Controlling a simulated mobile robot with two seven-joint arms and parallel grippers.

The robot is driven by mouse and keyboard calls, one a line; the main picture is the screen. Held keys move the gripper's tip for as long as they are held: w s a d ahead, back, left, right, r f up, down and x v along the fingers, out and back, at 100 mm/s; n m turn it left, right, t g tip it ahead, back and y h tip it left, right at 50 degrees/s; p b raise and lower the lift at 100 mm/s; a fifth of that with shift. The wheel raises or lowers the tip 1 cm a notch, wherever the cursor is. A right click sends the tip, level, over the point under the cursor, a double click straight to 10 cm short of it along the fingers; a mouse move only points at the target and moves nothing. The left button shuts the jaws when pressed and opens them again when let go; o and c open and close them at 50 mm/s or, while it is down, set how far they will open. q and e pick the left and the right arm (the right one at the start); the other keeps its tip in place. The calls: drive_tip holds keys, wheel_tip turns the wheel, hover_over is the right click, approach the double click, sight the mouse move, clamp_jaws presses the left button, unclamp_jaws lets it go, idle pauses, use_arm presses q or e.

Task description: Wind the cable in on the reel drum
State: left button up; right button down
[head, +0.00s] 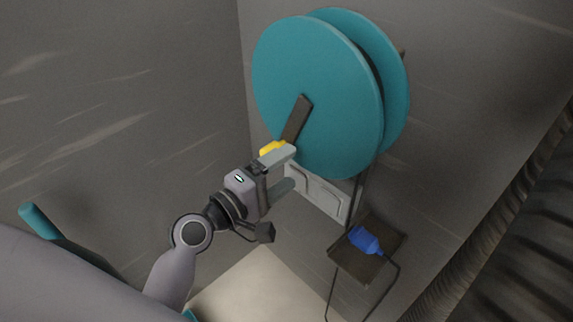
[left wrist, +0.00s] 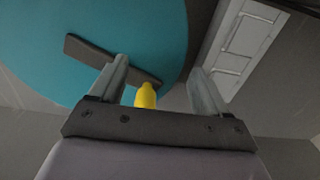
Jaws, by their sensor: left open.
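The reel drum (head: 318,95) is a large teal spool on the wall. A dark crank arm (head: 298,118) runs down from its middle and ends at a yellow handle (head: 271,147). My left gripper (head: 290,168) is open beside the crank's lower end, and one finger partly covers the handle. In the left wrist view the handle (left wrist: 146,96) shows between the open fingers, closer to the left finger. I cannot tell whether they touch. A dark cable (head: 357,192) hangs from the drum. A blue plug-like piece (head: 365,240) lies below it. My right gripper is not in view.
A small brown stand (head: 350,262) with thin dark legs carries the blue piece. A pale panel (head: 318,194) is on the wall behind my gripper. Ribbed dark material (head: 490,225) runs along the right. Bare wall lies left of the drum.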

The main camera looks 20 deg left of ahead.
use_arm(q)
drive_tip(key=b+v, duration=0.1)
drive_tip(key=v, duration=0.7)
drive_tip(key=shift+s, duration=0.15)
drive_tip(key=shift+a+r, duration=0.1)
drive_tip(key=shift+a, duration=0.05)
drive_tip(key=s+f+m+g+y+p, duration=0.2)
drive_tip(key=s+f+m+g+p, duration=0.1)
drive_tip(key=f+m, duration=0.4)
drive_tip(key=s+d+f+m+g+y+p, duration=0.1)
drive_tip(key=s+f+m+g+y+p, duration=0.1)
drive_tip(key=s+f+m+p, duration=0.3)
wheel_tip(320, 180, down, 4)
drive_tip(key=m+g+p, duration=0.1)
drive_tip(key=m, duration=0.2)
drive_tip(key=shift+d+r+y, duration=0.2)
drive_tip(key=shift+y, duration=0.2)
drive_tip(key=shift+s+f+m, duration=0.35)
drive_tip(key=shift+s+m, duration=0.05)
drive_tip(key=shift+m, duration=0.1)
drive_tip(key=shift+c, duration=0.8)
